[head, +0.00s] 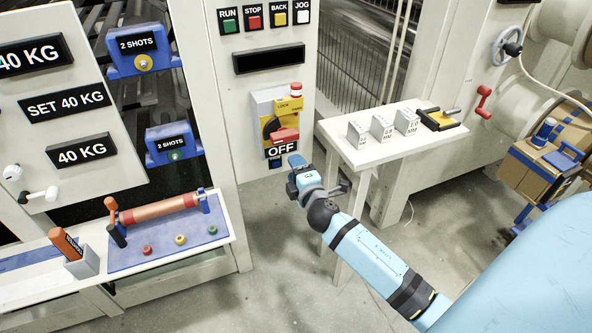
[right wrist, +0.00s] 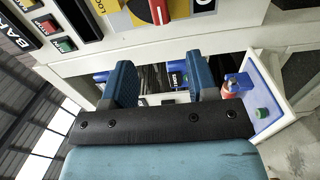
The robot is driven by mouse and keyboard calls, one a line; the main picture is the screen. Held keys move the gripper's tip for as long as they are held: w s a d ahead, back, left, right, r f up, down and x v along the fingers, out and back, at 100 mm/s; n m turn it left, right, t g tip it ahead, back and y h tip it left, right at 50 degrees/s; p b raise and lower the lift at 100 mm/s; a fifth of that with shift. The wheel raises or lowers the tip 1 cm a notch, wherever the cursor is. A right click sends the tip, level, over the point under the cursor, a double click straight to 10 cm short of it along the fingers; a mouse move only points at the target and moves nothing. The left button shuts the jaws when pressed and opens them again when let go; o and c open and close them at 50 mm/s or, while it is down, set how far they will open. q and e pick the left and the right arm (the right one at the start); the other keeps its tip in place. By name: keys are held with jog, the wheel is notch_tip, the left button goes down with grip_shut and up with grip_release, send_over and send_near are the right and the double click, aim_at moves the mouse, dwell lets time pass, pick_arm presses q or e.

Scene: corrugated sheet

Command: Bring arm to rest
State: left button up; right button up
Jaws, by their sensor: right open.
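My right arm (head: 372,258) comes in from the lower right in the head view, pale blue with dark joints. It reaches up and left over the floor, in front of the control panel. My right gripper (head: 316,176) is open, below the OFF switch and apart from it. In the right wrist view the two blue fingers of the right gripper (right wrist: 163,82) stand apart with nothing between them. My left arm and gripper are not in view.
The yellow switch box (head: 268,108) with red handle sits just above the gripper. A white side table (head: 350,157) with labelled blocks stands to its right. A workbench (head: 205,245) with a red roller is at left. Boxes (head: 530,170) stand at far right. Grey floor is free between.

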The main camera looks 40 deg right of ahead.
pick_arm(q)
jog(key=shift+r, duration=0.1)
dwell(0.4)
pick_arm(e)
jog(key=s+a+f+m+g+y, duration=0.35)
jog(key=s+a+f+m, duration=0.25)
jog(key=s+a+f, duration=0.45)
jog(key=s+a+f+m+g+y, duration=0.4)
jog(key=s+a+m, duration=0.35)
jog(key=s, duration=0.65)
pick_arm(q)
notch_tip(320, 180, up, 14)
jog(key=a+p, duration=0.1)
jog(key=p, duration=1.5)
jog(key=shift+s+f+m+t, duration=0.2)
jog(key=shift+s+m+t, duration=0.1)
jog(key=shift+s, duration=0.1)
pick_arm(e)
notch_tip(320, 180, up, 13)
jog(key=s+n+t, duration=0.1)
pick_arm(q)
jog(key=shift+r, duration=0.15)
pick_arm(e)
jog(key=shift+f, duration=0.1)
